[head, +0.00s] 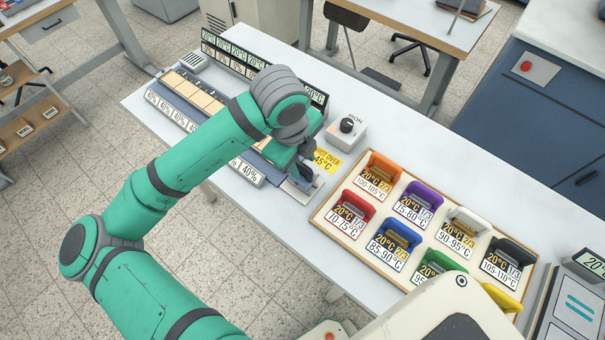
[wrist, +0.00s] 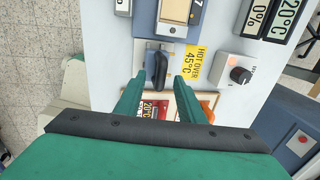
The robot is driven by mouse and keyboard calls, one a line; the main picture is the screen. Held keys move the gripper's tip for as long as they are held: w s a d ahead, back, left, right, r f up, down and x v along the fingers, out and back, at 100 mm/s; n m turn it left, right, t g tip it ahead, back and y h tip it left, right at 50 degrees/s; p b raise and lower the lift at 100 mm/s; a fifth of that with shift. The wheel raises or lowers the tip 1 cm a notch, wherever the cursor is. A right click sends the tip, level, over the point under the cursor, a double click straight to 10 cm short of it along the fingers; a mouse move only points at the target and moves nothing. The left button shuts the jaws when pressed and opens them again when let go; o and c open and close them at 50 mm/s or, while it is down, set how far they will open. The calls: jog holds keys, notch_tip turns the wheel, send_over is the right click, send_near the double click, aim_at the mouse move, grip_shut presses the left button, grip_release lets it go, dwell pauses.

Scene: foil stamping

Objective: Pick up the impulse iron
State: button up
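The impulse iron shows in the wrist view as a dark rounded handle (wrist: 159,70) on a grey metal rest at the end of the long workstation. In the head view my arm partly hides it, and a dark part (head: 305,171) shows beside my gripper (head: 288,158). In the wrist view my gripper (wrist: 159,82) is open, with one green finger on each side of the handle in the picture. Gaps show between the handle and both fingers. I cannot tell whether the fingertips are down at the handle's height.
A yellow "HOT OVER 45°C" label (head: 326,160) and a box with a black IRON knob (head: 346,127) are close on the right. A wooden tray (head: 326,219) with several coloured, temperature-labelled holders stands nearer. Percent-labelled slots (head: 172,108) run to the left.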

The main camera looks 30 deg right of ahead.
aim_at(302, 166)
jog(key=shift+w+d+f, duration=0.15)
jog(key=shift+f, duration=0.65)
jog(key=shift+w+d+f, duration=0.1)
jog(key=shift+d+f, duration=0.05)
jog(key=shift+f, duration=0.65)
grip_shut()
